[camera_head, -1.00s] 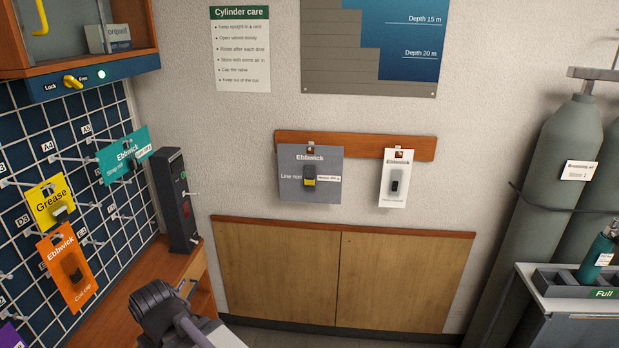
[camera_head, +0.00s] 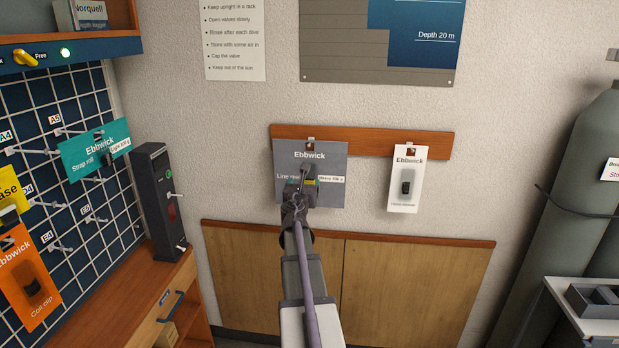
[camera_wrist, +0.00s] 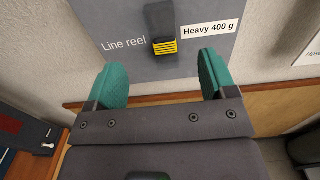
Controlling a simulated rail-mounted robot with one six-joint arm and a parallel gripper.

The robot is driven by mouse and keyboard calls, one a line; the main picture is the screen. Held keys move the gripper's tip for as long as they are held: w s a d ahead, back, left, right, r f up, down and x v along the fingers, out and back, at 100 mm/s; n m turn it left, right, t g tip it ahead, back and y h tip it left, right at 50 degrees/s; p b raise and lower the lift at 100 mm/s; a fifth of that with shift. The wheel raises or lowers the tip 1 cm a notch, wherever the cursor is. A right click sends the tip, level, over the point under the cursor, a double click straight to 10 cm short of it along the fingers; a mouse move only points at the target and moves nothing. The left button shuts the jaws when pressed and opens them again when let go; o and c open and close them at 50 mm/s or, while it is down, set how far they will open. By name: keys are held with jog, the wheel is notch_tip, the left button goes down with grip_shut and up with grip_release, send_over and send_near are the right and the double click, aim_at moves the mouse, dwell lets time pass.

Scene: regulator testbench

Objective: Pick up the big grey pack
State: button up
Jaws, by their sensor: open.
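The big grey pack (camera_head: 332,164) is a flat grey card marked Ebbwick, Line reel, Heavy 400 g. It hangs on the wooden wall rail, left of a smaller white pack (camera_head: 406,178). In the wrist view the grey pack (camera_wrist: 205,48) fills the top, with a black and yellow item at its middle. My gripper (camera_wrist: 160,80) has two green fingertips, spread apart with nothing between them. They point at the pack's lower part, on either side of the black and yellow item. In the head view my gripper (camera_head: 300,190) hides part of the card. Whether the fingertips touch it I cannot tell.
The wooden rail (camera_head: 362,139) runs along the wall above a wooden cupboard (camera_head: 410,285). At the left stand a pegboard (camera_head: 90,215) with hanging packs and a dark upright box (camera_head: 158,200). Grey cylinders (camera_head: 570,190) and a bench (camera_head: 575,310) are at the right.

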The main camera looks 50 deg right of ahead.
aim_at(306, 178)
jog(key=x, duration=1)
jog(key=shift+d+r, duration=0.2)
jog(key=c, duration=1.3)
jog(key=shift+o, duration=0.2)
jog(key=shift+r+p, duration=0.1)
jog(key=shift+p, duration=0.25)
